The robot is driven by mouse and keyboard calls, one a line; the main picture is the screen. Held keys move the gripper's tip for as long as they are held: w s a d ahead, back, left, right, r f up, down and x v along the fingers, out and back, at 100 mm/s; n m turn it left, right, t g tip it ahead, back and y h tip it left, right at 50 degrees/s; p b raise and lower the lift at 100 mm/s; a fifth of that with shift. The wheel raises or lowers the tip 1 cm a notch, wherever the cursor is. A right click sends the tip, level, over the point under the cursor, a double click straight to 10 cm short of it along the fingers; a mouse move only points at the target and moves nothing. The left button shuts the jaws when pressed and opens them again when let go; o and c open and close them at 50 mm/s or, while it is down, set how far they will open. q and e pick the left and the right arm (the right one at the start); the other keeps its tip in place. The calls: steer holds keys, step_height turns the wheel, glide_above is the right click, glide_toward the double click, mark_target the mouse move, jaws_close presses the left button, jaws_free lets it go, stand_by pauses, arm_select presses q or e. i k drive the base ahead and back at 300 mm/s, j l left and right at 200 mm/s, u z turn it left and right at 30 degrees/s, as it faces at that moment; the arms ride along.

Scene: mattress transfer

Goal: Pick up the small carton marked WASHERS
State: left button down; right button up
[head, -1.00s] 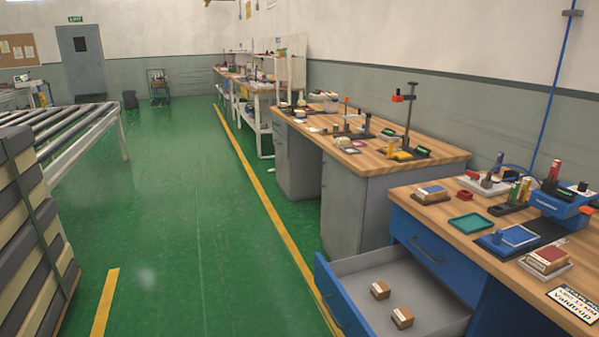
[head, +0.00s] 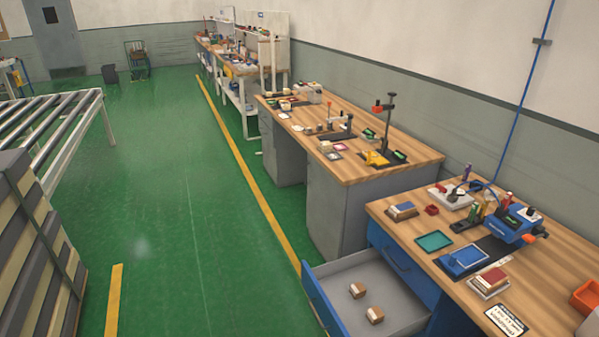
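Two small brown cartons lie in the open drawer (head: 352,266) of the blue-fronted workbench at the lower right. One carton (head: 357,290) is farther back in the drawer, and the other carton (head: 375,314) is nearer. Both have pale patches, but any lettering is too small to read, so I cannot tell whether either is marked WASHERS. Neither of my grippers shows in the head view.
The workbench top (head: 408,229) carries a green tray (head: 434,241), a blue device (head: 513,227), stacked boxes (head: 490,281) and an orange bin (head: 586,297). A roller conveyor (head: 55,125) and stacked mattresses (head: 35,250) stand left. The green floor (head: 190,240) between is clear.

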mark_target(357, 290)
steer(key=i+j, duration=0.15)
steer(key=i, duration=0.45)
steer(key=i+j, duration=0.15)
steer(key=i, duration=0.45)
steer(key=i+j+z, duration=0.1)
steer(key=i, duration=0.5)
